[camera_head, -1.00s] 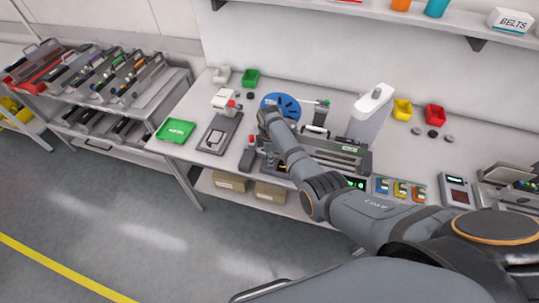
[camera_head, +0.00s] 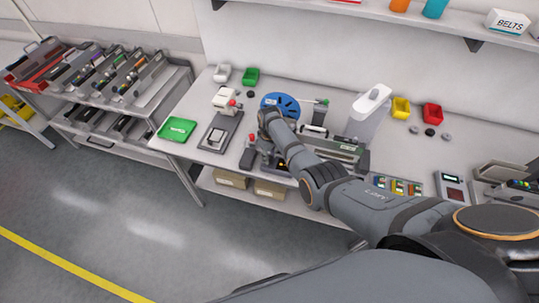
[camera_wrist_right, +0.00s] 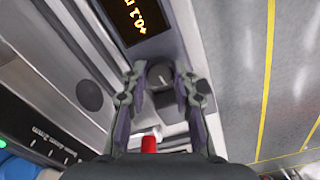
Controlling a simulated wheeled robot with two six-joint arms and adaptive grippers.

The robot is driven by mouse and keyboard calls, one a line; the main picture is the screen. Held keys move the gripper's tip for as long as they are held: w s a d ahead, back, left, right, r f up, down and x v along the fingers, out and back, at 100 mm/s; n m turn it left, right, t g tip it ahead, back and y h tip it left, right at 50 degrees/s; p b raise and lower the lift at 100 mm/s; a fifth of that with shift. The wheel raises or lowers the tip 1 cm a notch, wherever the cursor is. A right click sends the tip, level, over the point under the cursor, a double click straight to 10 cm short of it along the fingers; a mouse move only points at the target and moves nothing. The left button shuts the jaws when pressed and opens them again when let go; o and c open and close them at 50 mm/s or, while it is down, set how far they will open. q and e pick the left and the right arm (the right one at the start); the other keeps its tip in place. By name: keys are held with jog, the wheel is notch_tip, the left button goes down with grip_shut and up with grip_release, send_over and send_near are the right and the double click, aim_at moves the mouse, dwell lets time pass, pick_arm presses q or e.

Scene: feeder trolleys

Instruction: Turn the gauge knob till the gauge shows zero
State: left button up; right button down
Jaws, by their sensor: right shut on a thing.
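The gauge's dark display (camera_wrist_right: 140,15) shows orange digits, seemingly +0.1, turned in the right wrist view and partly cut off by the top edge. The small dark round gauge knob (camera_wrist_right: 160,77) lies below the display. My right gripper (camera_wrist_right: 163,82) has its two fingers on either side of the knob and is shut on it. In the head view my right gripper (camera_head: 264,150) is low over the front of the bench, partly hidden by my own arm. The display shows there only as a small orange spot (camera_head: 283,163). My left gripper is not in view.
The bench (camera_head: 208,83) holds a blue disc (camera_head: 281,104), a green tray (camera_head: 176,128) and a white upright device (camera_head: 370,109). A trolley with several long feeders stands at the left. A red-tipped part (camera_wrist_right: 149,145) is close under the gripper. The floor is clear.

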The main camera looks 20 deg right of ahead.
jog(key=m, duration=0.6)
jog(key=shift+w+r+m, duration=0.1)
jog(key=shift+m, duration=0.2)
jog(key=shift+p, duration=0.3)
jog(key=c, duration=1)
grip_release()
jog(key=shift+c, duration=0.2)
notch_tip(320, 180, up, 12)
